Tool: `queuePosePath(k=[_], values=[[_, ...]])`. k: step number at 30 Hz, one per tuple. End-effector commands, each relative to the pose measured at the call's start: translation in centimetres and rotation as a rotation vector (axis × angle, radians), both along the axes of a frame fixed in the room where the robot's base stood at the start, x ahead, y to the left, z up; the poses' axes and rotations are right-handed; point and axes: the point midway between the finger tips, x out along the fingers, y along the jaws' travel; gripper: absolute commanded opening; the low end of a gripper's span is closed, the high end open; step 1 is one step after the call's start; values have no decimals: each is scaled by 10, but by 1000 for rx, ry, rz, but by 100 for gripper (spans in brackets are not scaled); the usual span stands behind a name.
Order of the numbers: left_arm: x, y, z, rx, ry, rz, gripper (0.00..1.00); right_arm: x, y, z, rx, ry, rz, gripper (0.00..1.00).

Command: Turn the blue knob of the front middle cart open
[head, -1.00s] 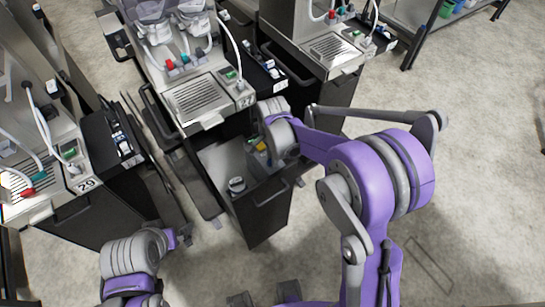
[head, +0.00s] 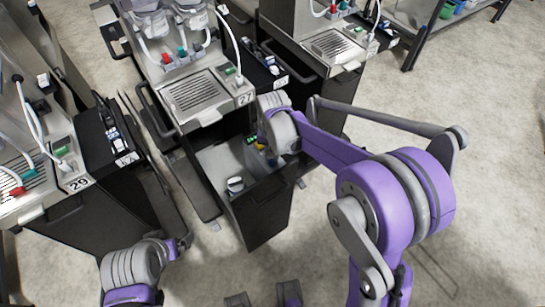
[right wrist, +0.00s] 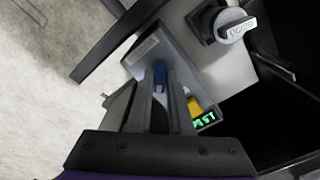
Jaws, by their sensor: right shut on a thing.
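The front middle cart (head: 262,219), below the unit labelled 27, has an open-topped compartment. In the right wrist view the blue knob (right wrist: 160,70) sits on a grey panel (right wrist: 147,50), between the fingertips of my right gripper (right wrist: 161,86). The gripper is shut on it. A yellow part (right wrist: 195,107) and a lit green display (right wrist: 204,119) are beside the fingers. In the head view my right wrist covers the knob and fingers. My left arm is low at the left of the head view; its fingers cannot be made out.
A grey-and-black round dial (right wrist: 236,24) is near the panel; it also shows in the head view (head: 235,185). Another cart labelled 29 (head: 85,205) stands at left, and another unit (head: 325,40) at back right.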

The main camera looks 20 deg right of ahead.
Motion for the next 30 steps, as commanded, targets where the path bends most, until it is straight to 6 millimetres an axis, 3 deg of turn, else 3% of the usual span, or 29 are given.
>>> queuePosePath(k=[18, 30], values=[[-4, 0, -19, 0, 8, 0, 100, 0, 0, -1, -1, 1, 555, 0], [-5, 0, -23, 0, 9, 0, 100, 0, 0, 0, -1, 1, 753, 0]])
